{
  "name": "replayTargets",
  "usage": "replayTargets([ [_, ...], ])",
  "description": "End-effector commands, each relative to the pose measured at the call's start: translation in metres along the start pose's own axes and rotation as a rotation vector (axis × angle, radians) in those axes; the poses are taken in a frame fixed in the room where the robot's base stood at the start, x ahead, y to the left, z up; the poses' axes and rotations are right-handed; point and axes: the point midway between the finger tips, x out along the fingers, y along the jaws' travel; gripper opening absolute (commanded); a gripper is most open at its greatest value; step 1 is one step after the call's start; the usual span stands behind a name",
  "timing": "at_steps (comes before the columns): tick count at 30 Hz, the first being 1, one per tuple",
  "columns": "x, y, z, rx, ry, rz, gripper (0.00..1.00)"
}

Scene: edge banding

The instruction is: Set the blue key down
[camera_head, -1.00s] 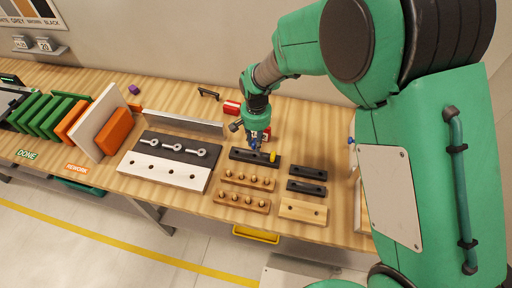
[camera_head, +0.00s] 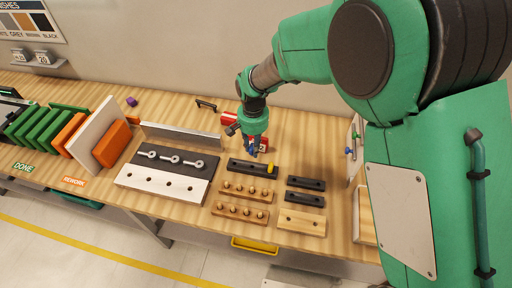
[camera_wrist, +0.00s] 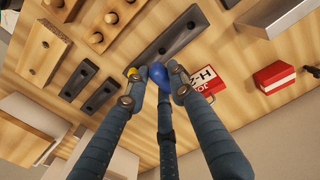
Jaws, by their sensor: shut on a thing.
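The blue key (camera_wrist: 158,74) is a rounded blue piece between my fingertips in the wrist view. My gripper (camera_head: 255,149) is shut on it; the fingers close around it in the wrist view (camera_wrist: 154,88). The block also shows in the wrist view (camera_wrist: 172,42). A yellow key (camera_head: 271,168) stands at the block's right end; a finger partly hides it in the wrist view (camera_wrist: 132,72). The exact gap between blue key and block is unclear.
Two wooden peg racks (camera_head: 240,212) stand in front of the block, with small black blocks (camera_head: 306,183) to the right. A red box (camera_head: 230,118) lies behind. A board with coloured keys (camera_head: 352,150) stands at right, near my arm.

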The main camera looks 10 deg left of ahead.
Motion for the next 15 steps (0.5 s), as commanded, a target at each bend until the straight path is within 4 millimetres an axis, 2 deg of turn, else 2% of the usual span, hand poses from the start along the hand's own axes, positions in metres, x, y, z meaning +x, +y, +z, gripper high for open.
replayTargets([
  [5,-0.01,0.0,-0.001,0.0,0.002,-0.001,0.0],
  [13,-0.051,-0.001,-0.001,0.0,0.004,-0.003,0.0],
  [15,-0.051,0.013,0.0,0.004,-0.001,0.0,0.0],
])
